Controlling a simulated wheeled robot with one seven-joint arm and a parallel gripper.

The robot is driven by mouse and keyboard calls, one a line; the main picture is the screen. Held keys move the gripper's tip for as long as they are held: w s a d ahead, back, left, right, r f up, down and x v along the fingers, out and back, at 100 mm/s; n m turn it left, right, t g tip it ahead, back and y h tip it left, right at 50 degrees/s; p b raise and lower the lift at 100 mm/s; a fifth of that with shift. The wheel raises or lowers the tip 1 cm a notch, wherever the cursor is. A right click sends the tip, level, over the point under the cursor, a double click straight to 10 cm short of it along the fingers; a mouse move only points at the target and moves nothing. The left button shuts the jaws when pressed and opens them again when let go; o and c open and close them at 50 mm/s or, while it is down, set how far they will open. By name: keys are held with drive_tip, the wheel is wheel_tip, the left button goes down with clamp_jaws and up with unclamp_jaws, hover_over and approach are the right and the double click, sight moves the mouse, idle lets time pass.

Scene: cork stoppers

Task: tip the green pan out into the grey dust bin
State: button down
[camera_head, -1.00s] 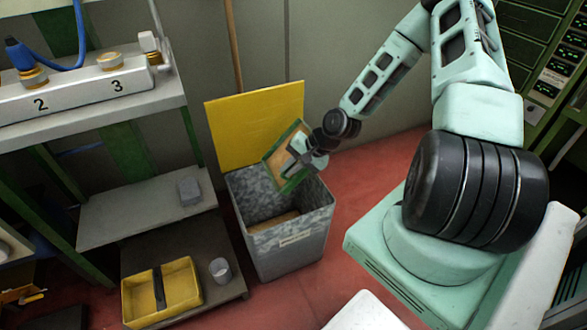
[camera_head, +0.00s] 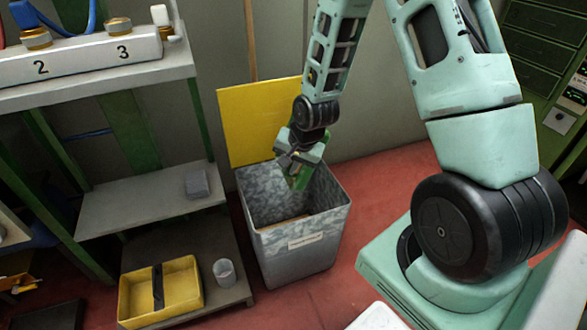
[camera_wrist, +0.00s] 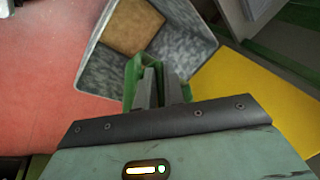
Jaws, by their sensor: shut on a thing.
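The grey dust bin (camera_head: 300,243) stands on the red floor with its yellow lid (camera_head: 258,118) raised behind it. My gripper (camera_head: 298,166) is over the bin's mouth, pointing down, and shut on the green pan (camera_head: 302,180). The pan is tilted steeply, nearly edge-on, partly hidden by my gripper. In the wrist view the green pan (camera_wrist: 131,80) shows beside the fingers (camera_wrist: 158,88), above the open bin (camera_wrist: 190,45). A brown patch (camera_wrist: 133,25) lies at the bin's bottom. I cannot see whether anything is left in the pan.
A shelf unit (camera_head: 135,205) stands left of the bin, with a grey block (camera_head: 197,184) on it. Its lower board holds a yellow divided tray (camera_head: 185,285) and a small grey cup (camera_head: 224,271). Red floor (camera_head: 375,185) is clear right of the bin.

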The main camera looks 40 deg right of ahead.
drive_tip(key=shift+w+a+f+h+b, duration=0.2)
drive_tip(key=shift+a+f+h+b, duration=0.15)
drive_tip(key=shift+a+h, duration=0.3)
idle(0.7)
drive_tip(key=shift+w+a+r, duration=0.1)
drive_tip(key=shift+r, duration=0.05)
idle(0.5)
